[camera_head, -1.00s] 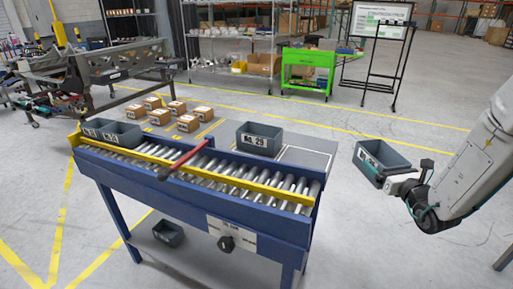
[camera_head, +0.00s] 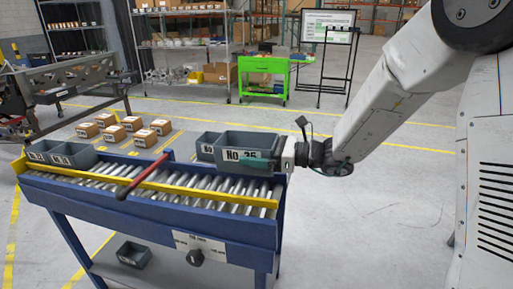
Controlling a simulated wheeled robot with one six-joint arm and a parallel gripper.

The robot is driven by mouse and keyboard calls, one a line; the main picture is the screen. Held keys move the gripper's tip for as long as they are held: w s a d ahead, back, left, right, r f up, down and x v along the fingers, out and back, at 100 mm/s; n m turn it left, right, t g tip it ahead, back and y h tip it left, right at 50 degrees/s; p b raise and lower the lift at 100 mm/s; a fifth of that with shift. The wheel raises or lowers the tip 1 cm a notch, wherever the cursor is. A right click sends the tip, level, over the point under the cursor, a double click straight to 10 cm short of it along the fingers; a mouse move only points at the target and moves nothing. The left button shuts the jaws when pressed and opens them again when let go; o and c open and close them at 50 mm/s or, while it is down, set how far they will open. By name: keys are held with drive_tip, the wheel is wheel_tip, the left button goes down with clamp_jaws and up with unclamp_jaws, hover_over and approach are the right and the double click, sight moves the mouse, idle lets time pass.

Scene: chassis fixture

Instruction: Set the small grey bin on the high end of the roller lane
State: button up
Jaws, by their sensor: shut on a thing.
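A small grey bin (camera_head: 235,140) with a white label reading about "No 25" is held at the right end of the roller lane (camera_head: 190,185). My gripper (camera_head: 274,158) is shut on the bin's right side. The bin is roughly level over the lane's right end; I cannot tell whether it touches the rollers. A second grey bin (camera_head: 205,143) stands just behind it, partly hidden. More grey bins (camera_head: 68,153) sit at the lane's left end.
A red bar (camera_head: 143,177) crosses the lane and a yellow rail (camera_head: 110,178) runs along it. Several cartons (camera_head: 145,138) stand behind on the left. Another grey bin (camera_head: 134,254) is on the lower shelf. The floor to the right is open.

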drive_tip(key=shift+d+f, duration=0.15)
drive_tip(key=shift+f, duration=2)
drive_tip(key=shift+d+f, duration=0.1)
drive_tip(key=shift+f, duration=2)
drive_tip(key=shift+s, duration=0.1)
drive_tip(key=o, duration=0.8)
drive_tip(key=shift+o, duration=0.2)
drive_tip(key=shift+r, duration=2.25)
